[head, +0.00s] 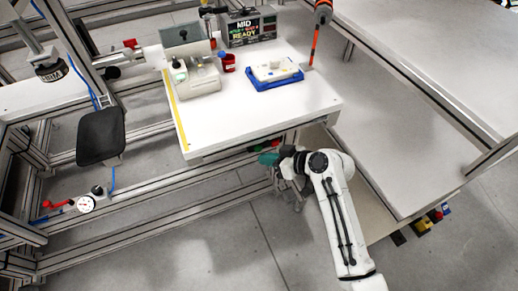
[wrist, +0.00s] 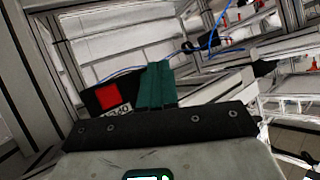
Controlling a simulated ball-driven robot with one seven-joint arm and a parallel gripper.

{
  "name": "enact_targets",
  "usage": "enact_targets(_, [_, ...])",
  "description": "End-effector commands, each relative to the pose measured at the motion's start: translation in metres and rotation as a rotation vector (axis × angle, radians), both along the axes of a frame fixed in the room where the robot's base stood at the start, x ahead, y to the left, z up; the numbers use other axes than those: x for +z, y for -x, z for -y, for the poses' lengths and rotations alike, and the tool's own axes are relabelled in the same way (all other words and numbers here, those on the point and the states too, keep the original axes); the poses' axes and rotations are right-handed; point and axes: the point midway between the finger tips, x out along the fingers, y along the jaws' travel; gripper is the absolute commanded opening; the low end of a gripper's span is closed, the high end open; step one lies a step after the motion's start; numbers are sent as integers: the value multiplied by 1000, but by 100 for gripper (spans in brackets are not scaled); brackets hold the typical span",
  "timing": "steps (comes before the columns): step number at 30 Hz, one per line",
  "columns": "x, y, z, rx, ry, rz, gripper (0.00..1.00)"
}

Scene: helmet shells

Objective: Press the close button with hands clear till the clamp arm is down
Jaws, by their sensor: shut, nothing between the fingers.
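My gripper (head: 268,158) is shut and empty, its teal fingers just below the white table's front edge in the head view. In the wrist view the closed fingers (wrist: 157,82) point up beside a black panel with a square red button (wrist: 107,96) and a partly hidden label. In the head view small red and green controls (head: 276,143) show under the table edge close to the fingers. Whether the fingers touch one is unclear. A grey and white fixture (head: 190,65) stands on the table; I cannot tell its clamp arm's position.
The white table (head: 245,115) bears a blue tray (head: 273,83) with a white part, a red cup (head: 228,63) and a display (head: 249,26) reading "MID" and "READY". Aluminium rails frame the left. A grey worktop (head: 410,110) lies to the right. Floor is open below.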

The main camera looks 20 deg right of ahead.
Motion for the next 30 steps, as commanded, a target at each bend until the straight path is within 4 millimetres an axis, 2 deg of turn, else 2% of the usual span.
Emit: enact_targets(30, [0, -9, 0, 0, 0, 0, 0])
